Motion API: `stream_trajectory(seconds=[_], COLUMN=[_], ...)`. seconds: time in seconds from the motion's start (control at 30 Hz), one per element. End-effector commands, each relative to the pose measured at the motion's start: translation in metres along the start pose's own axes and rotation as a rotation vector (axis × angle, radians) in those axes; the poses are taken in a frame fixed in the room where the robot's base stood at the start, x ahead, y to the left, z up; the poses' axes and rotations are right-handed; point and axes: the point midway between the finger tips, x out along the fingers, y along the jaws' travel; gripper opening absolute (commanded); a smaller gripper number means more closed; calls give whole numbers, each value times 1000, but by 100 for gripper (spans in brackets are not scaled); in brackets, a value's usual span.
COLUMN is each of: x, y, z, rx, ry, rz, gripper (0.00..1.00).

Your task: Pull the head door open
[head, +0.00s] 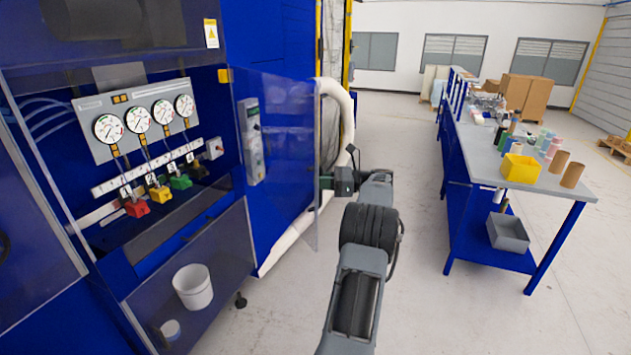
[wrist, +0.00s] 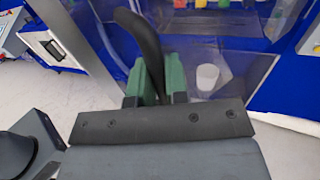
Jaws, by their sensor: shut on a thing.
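The head door is a clear panel (head: 283,110) on the blue machine, standing out from the cabinet front at an angle in the head view. Its free edge is beside my gripper (head: 327,182). In the wrist view, the green fingers of my gripper (wrist: 160,78) are shut on a black curved door handle (wrist: 139,32), which rises between them. The handle is mostly hidden by my gripper in the head view.
The cabinet holds gauges (head: 138,120) above coloured valves (head: 159,193). A white bucket (head: 193,287) shows behind a lower clear panel. A workbench (head: 570,189) with a yellow bin (head: 520,169) stands at right. The floor between is clear.

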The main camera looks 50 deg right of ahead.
Motion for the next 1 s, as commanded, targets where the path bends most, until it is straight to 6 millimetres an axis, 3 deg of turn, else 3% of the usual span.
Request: stream_trajectory(seconds=[0.53,0.57,0.77,1.0], x=[0,0,1,0], y=[-4,-4,-4,-4], z=[-1,-1,0,0], rx=[2,2,1,0], ry=[0,0,-1,-1], rz=[10,10,9,9], gripper=[0,17,37,38])
